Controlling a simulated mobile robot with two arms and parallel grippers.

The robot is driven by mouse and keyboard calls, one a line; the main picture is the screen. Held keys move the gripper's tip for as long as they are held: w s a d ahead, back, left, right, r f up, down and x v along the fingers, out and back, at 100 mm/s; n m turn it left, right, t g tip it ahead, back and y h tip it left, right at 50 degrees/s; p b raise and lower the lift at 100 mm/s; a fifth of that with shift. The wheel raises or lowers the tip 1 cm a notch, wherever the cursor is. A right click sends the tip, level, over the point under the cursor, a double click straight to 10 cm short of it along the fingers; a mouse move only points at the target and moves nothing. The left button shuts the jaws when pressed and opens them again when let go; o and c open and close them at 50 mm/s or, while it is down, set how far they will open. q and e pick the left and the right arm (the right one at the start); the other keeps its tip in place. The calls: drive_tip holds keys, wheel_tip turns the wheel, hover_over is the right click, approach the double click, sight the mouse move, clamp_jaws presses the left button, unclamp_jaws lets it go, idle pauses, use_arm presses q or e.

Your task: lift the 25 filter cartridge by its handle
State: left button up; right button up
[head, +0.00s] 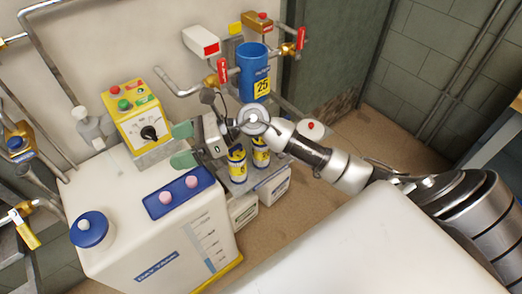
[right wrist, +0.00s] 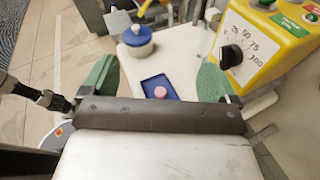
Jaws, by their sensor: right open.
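My right gripper (head: 183,146) is open, with green fingertips, above the white day tank near the yellow control box. In the right wrist view its green fingers (right wrist: 158,82) stand apart with nothing between them. Two yellow-banded cartridges, a left one (head: 237,166) and a right one (head: 261,154), stand upright below and to the right of the gripper, partly hidden by my arm. Their numbers are too small to read, so I cannot tell which is the 25. A blue housing (head: 251,62) with a yellow 25 label is on the wall pipe. My left gripper is not in view.
The white day tank (head: 150,235) bears a blue tray (head: 157,207) with two pink knobs and a blue cap (head: 89,229). The yellow control box (head: 135,105) stands behind. Red-handled valves (head: 222,69) flank the housing. Floor (head: 360,130) is free at right.

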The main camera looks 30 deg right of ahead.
drive_tip(key=w+d+f+n+g+h, duration=0.1)
drive_tip(key=d+n+h, duration=0.1)
drive_tip(key=d+h, duration=0.2)
drive_tip(key=d+f+n+g+h, duration=0.1)
drive_tip(key=d+f+n+h, duration=0.1)
drive_tip(key=d, duration=0.4)
drive_tip(key=w+d+f+n+g+h, duration=0.1)
drive_tip(key=d+f+n+g+h, duration=0.1)
drive_tip(key=d+h, duration=0.3)
drive_tip(key=shift+w+d+h, duration=0.3)
drive_tip(key=shift+w+d, duration=0.05)
drive_tip(key=shift+d, duration=0.2)
drive_tip(key=d+r+g+h, duration=0.1)
drive_tip(key=d+h, duration=0.2)
drive_tip(key=d, duration=0.3)
hover_over(261, 148)
drive_tip(key=w+d, duration=0.2)
drive_tip(key=f, duration=0.4)
drive_tip(key=shift+s+a+f, duration=0.1)
drive_tip(key=shift+s+f, duration=0.1)
drive_tip(key=shift+f, duration=0.05)
drive_tip(key=f, duration=0.6)
drive_tip(key=shift+w, duration=0.4)
drive_tip(key=shift+r, duration=0.1)
drive_tip(key=c, duration=1.4)
